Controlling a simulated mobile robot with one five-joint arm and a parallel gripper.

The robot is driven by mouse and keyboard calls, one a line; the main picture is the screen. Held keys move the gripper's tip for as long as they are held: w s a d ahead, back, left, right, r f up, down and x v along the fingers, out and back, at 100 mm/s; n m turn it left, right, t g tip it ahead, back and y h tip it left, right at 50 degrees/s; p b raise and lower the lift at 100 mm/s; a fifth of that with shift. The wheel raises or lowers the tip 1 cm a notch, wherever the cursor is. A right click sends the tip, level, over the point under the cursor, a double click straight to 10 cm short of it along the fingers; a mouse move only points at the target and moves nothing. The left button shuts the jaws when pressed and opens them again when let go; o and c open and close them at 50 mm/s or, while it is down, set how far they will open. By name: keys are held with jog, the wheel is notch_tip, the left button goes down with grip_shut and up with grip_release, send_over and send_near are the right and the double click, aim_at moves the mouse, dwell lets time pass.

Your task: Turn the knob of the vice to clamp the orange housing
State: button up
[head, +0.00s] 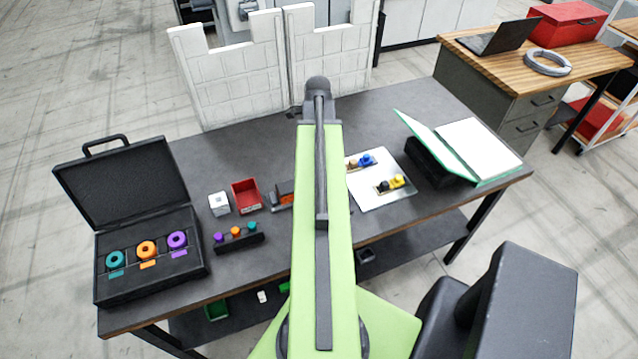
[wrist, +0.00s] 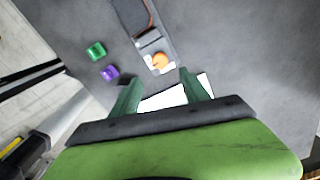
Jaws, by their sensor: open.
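The vice (head: 281,202) is a low dark and grey block on the grey table, left of my arm in the head view. An orange part (head: 287,199), seemingly the housing, shows at it; my arm hides the rest. In the wrist view, a dark and grey fixture (wrist: 148,38), seemingly the vice, lies ahead of my gripper (wrist: 160,86). A round orange piece (wrist: 160,61) is at its near end; I cannot tell whether it is knob or housing. The green fingers are apart, with nothing gripped, just short of this piece. The fingertips are hidden in the head view.
A black rack (head: 240,244) with small coloured pieces, a red bin (head: 246,196) and a white cube (head: 219,204) stand left of my arm. An open case (head: 190,270) is far left. A white plate (head: 372,203) and an open binder (head: 484,150) are right.

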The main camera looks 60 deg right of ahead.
notch_tip(320, 180, down, 11)
jog(key=b, duration=0.9)
jog(key=shift+f+b, duration=0.1)
jog(key=shift+b, duration=0.2)
